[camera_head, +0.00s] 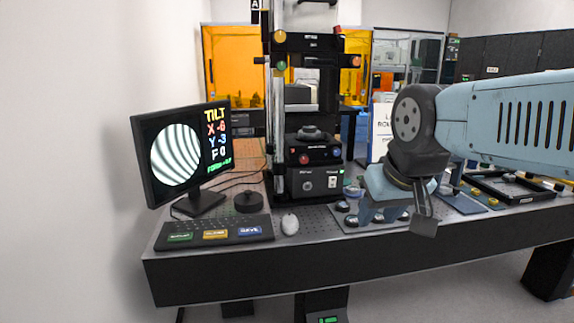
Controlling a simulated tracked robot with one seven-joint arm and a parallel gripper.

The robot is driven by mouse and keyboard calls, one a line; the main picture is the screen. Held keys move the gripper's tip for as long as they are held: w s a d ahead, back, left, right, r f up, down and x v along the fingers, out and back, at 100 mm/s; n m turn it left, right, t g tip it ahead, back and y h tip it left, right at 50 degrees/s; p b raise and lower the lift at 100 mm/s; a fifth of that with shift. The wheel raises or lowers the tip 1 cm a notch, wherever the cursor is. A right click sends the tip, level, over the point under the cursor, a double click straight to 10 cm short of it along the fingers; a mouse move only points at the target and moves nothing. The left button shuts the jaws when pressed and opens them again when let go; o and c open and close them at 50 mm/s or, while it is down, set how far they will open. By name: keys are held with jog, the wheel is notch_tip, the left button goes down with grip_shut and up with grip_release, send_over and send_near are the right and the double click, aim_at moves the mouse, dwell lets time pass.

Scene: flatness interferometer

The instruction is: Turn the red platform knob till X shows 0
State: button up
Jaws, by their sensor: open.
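The interferometer (306,100) stands upright at the middle of the bench. A small red knob (304,159) is on the front of its dark platform block, left of a blue knob (337,153). The monitor (186,150) on the left shows curved fringes and the text TILT, X -6, Y -3, F 0, with a small green line below that is hard to read. My gripper (394,214) is open and hangs over the bench to the right of the interferometer, apart from the red knob. Nothing shows between its fingers.
More coloured knobs (281,66) sit higher on the interferometer. Frames and small parts (512,187) occupy the right.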

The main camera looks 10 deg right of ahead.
jog(key=shift+w+a, duration=0.1)
jog(key=shift+a, duration=0.15)
jog(key=shift+o, duration=1.3)
jog(key=shift+w, duration=0.2)
jog(key=shift+o, duration=0.6)
jog(key=w+a+f+m+t, duration=0.1)
jog(key=w+t, duration=0.6)
jog(key=w, duration=1.7)
notch_tip(320, 180, down, 2)
jog(key=shift+a+f, duration=0.15)
jog(key=shift+a, duration=0.55)
jog(key=m+t+h, duration=0.2)
jog(key=t, duration=0.8)
send_near(304, 161)
jog(key=x, duration=0.8)
jog(key=shift+w, duration=0.15)
jog(key=shift+w+d+r, duration=0.1)
jog(key=shift+w+r, duration=0.2)
jog(key=shift+w, duration=0.25)
